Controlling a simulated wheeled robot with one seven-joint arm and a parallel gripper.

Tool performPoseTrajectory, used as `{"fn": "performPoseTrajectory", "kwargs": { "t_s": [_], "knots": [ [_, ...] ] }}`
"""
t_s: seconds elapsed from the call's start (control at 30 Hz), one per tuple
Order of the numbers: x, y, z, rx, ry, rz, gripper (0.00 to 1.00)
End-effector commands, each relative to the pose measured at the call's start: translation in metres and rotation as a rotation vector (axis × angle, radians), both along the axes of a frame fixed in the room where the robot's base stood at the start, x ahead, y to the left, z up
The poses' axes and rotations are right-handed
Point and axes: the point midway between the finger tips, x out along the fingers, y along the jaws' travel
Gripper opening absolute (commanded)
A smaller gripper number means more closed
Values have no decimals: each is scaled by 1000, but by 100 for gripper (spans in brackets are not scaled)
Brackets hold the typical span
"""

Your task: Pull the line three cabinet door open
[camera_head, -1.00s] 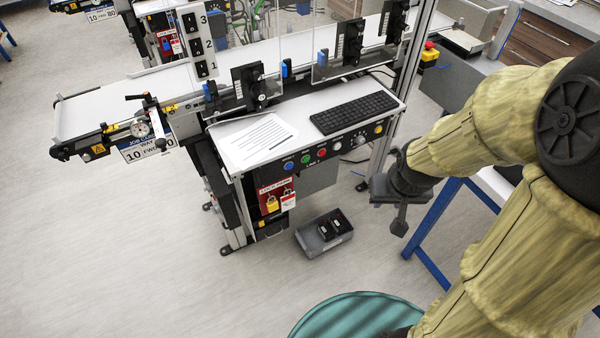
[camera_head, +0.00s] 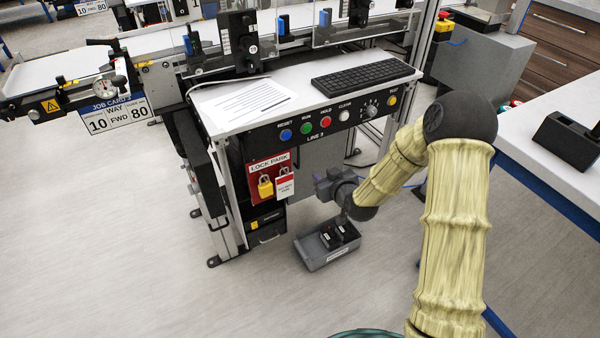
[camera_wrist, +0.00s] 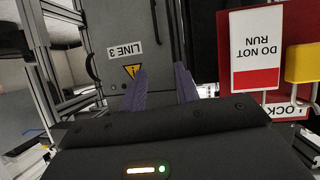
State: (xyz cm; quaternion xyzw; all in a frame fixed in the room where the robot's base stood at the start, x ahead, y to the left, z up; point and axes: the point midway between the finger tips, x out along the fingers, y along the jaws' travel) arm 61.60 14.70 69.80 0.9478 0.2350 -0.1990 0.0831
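The grey line three cabinet door (camera_wrist: 109,25) fills the upper middle of the wrist view, with an upside-down "LINE 3" label (camera_wrist: 124,50) and a yellow warning triangle. A dark curved handle (camera_wrist: 91,67) shows at the door's left side there. The door looks shut. In the head view the grey cabinet (camera_head: 313,160) sits under the LINE 3 button panel (camera_head: 325,126). My gripper (camera_head: 324,186) is low in front of it. In the wrist view my gripper's two fingers (camera_wrist: 160,88) are apart with nothing between them, pointing at the door, the handle to their left.
A red lock park board (camera_head: 270,178) with padlocks hangs left of the cabinet; its "DO NOT RUN" tag (camera_wrist: 256,48) is close right in the wrist view. A grey bin (camera_head: 315,257) lies on the floor below my gripper. A white table (camera_head: 560,170) stands right. Floor at left is clear.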

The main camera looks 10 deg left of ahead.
Motion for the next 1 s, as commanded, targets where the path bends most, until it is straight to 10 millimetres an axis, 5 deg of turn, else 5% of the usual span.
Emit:
{"fn": "performPoseTrajectory", "kwargs": {
  "t_s": [0.03,0.37,1.0],
  "knots": [
    [6,6,-33,30,-35,1,32],
    [34,24,-112,206,-301,-58,32],
    [43,26,-118,240,-363,-86,32]
  ]
}}
